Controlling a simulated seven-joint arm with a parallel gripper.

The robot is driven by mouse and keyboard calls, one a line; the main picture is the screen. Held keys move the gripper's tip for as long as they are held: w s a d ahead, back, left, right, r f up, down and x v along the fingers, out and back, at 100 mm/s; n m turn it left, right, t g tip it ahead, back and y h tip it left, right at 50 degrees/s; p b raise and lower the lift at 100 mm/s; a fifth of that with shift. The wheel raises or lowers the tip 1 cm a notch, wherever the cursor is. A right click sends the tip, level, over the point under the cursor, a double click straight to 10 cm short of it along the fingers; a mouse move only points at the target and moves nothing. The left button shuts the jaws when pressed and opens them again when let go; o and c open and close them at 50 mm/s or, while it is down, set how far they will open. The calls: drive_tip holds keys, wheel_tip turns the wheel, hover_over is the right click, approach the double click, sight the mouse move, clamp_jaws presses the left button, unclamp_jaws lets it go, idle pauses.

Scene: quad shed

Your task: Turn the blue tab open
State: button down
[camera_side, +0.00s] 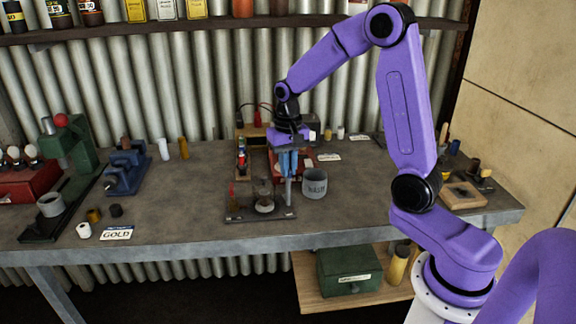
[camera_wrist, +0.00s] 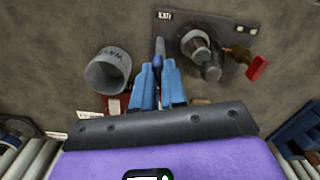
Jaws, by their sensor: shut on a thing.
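In the wrist view the blue tab (camera_wrist: 157,62) is a small dark blue piece at the end of a grey post, on a dark base plate (camera_wrist: 222,30). My gripper (camera_wrist: 156,68) has blue fingers, closed around the tab from above; the fingers partly cover it. In the side view my gripper (camera_side: 288,172) points down over the right part of the base plate (camera_side: 270,216), and the tab cannot be made out there. A red tab (camera_wrist: 258,67) stands on the plate's other side, with a grey round fitting (camera_wrist: 200,50) between.
A grey cup (camera_side: 314,184) with lettering stands close beside the plate on the right. A red box (camera_side: 282,162) and a narrow tray of small items (camera_side: 243,160) lie just behind. A green press (camera_side: 75,150) and blue vise (camera_side: 127,168) stand left. The bench left of the plate is mostly clear.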

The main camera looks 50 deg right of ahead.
drive_tip(key=shift+m, duration=0.7)
drive_tip(key=c, duration=1.2)
unclamp_jaws()
wheel_tip(320, 180, up, 18)
drive_tip(key=shift+f, duration=0.25)
